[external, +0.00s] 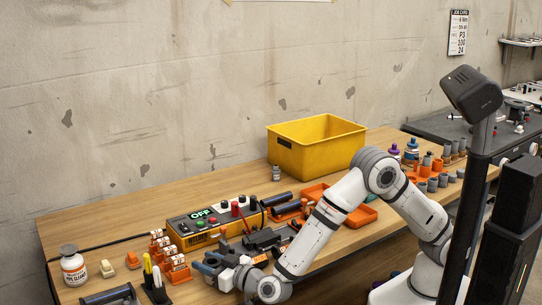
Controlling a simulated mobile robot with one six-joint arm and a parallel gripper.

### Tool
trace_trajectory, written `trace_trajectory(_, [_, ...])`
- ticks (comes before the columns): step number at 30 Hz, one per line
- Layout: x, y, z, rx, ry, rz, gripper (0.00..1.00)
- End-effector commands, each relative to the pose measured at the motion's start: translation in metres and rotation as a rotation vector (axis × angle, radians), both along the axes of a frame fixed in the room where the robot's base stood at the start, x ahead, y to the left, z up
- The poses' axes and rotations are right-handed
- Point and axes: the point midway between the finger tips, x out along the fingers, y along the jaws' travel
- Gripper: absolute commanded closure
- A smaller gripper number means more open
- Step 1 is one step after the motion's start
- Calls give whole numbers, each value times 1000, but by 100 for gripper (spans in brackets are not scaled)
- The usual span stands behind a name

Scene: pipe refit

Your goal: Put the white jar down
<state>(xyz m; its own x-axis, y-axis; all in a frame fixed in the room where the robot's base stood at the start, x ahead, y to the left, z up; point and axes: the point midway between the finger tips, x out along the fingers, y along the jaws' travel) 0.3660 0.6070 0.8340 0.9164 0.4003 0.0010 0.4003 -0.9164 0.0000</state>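The white jar (73,267) has a grey lid and a label with dark lettering. It stands upright on the wooden workbench (130,218) at the far left, near the front edge. My gripper (202,263) is low over the front of the bench, well to the right of the jar and apart from it. Its fingers look spread, with nothing seen between them, though they are small here. No part of the jar is hidden.
Orange-topped small parts (174,262) and a holder with yellow tools (153,277) stand between jar and gripper. A yellow control box (192,238) reading OFF is behind the gripper. A yellow bin (312,145) stands at the back. The bench behind the jar is mostly clear.

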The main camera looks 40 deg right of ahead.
Motion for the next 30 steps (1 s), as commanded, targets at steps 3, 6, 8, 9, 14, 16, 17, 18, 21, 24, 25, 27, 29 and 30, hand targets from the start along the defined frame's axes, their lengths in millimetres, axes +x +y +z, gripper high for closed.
trace_trajectory(3, [0,0,0,0,1,0,50])
trace_trajectory(6, [0,0,0,0,1,0,42])
trace_trajectory(8, [0,0,0,0,1,0,38])
trace_trajectory(9, [0,0,0,0,1,0,38])
trace_trajectory(14, [0,0,0,0,1,0,38])
trace_trajectory(16, [0,0,2,0,1,0,38])
trace_trajectory(17, [-3,-1,1,-2,1,1,38])
trace_trajectory(18, [-8,-3,1,-2,1,2,38])
trace_trajectory(21, [-22,-9,2,-1,1,3,38])
trace_trajectory(24, [-39,-17,3,-2,1,3,38])
trace_trajectory(25, [-43,-19,3,-1,1,3,38])
trace_trajectory(27, [-53,-24,3,-2,1,4,38])
trace_trajectory(29, [-60,-27,3,0,1,2,38])
trace_trajectory(30, [-64,-29,3,0,1,2,38])
